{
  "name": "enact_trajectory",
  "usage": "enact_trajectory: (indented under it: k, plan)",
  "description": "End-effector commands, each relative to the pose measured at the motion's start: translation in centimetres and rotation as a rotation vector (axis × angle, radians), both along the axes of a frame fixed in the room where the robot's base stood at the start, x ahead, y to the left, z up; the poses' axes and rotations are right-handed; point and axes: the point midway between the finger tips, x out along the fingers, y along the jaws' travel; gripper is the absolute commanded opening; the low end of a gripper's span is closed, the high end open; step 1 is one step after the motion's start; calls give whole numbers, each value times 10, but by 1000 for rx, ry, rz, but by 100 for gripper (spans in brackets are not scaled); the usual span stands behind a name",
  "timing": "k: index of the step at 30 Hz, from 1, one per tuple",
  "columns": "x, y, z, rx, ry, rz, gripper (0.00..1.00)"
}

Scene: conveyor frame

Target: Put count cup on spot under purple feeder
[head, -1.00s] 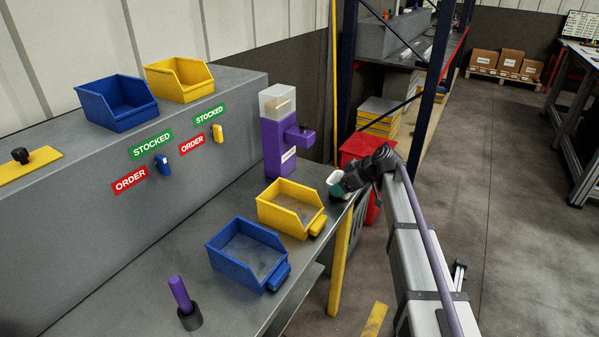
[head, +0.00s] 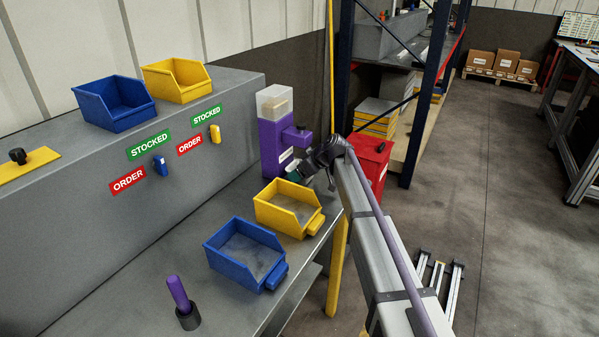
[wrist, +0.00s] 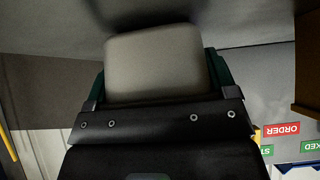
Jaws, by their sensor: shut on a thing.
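The purple feeder (head: 271,146) stands upright at the back of the bench, with a clear top and a short spout pointing right. My gripper (head: 293,174) is just right of the feeder's lower part, below the spout and behind the yellow bin. In the wrist view a pale grey cup (wrist: 153,66) is held between the green fingers of my gripper (wrist: 154,78). In the head view the cup is mostly hidden by the gripper. The spot under the feeder cannot be made out.
A yellow bin (head: 262,214) and a blue bin (head: 217,257) stand on the bench in front of the feeder. A purple peg in a black holder (head: 190,320) is nearer. A red bin (head: 378,160) stands beyond the bench's right end.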

Motion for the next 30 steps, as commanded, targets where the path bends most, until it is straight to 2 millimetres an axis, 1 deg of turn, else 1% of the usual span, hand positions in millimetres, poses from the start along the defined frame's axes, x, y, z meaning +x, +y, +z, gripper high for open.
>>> enact_trajectory:
  k: [5, 8, 9, 15, 23, 26, 30]
  plan:
    - [-1, -1, -1, 0, 1, -1, 52]
    - [-1, -1, -5, 0, 0, 0, 52]
    - [-1, -1, -6, 0, 0, 0, 80]
    - [-1, -1, -4, 0, 1, -1, 99]
    - [-1, -1, -2, 0, 1, -1, 100]
    - [-3, -5, 7, 0, 1, -1, 100]
    - [-12, -22, 30, 0, 2, -2, 100]
